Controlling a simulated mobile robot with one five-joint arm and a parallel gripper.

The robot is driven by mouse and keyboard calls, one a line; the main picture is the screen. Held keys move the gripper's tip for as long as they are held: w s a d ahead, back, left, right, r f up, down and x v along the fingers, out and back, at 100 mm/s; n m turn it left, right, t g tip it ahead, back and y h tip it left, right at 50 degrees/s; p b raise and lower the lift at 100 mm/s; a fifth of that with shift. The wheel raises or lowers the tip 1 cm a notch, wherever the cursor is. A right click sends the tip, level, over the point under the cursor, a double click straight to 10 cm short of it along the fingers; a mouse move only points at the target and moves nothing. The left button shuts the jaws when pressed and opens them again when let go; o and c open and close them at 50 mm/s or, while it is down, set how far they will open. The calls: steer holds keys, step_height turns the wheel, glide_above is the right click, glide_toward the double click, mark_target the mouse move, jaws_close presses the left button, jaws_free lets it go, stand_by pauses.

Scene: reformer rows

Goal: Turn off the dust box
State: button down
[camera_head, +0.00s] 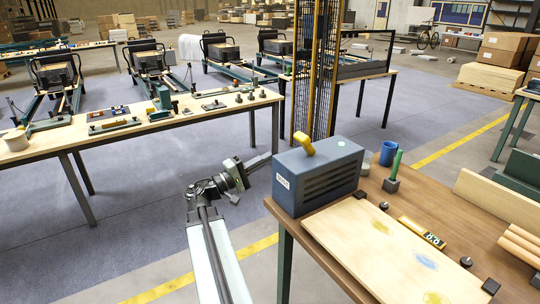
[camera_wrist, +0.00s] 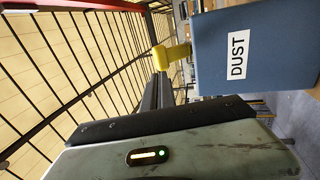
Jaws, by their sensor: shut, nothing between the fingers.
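The dust box (camera_head: 318,178) is a blue-grey box with dark slots along its side. It stands at the near left end of the brown workbench. A yellow lever (camera_head: 303,143) sticks up from its top, leaning to the left. In the wrist view the box (camera_wrist: 245,55) shows its DUST label turned sideways, with the yellow lever (camera_wrist: 178,52) beside it. My gripper (camera_head: 268,158) is shut and empty, in the air left of the box. In the wrist view its fingertips (camera_wrist: 160,76) line up close to the lever; I cannot tell whether they touch.
A lattice column (camera_head: 316,70) stands behind the box. A long light wooden table (camera_head: 160,125) lies at left; the floor between is clear.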

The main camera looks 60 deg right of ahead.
mark_target(299, 139)
steer(key=p+x, duration=0.2)
steer(key=x, duration=0.9)
steer(key=shift+s+d, duration=0.1)
steer(key=shift+d, duration=0.1)
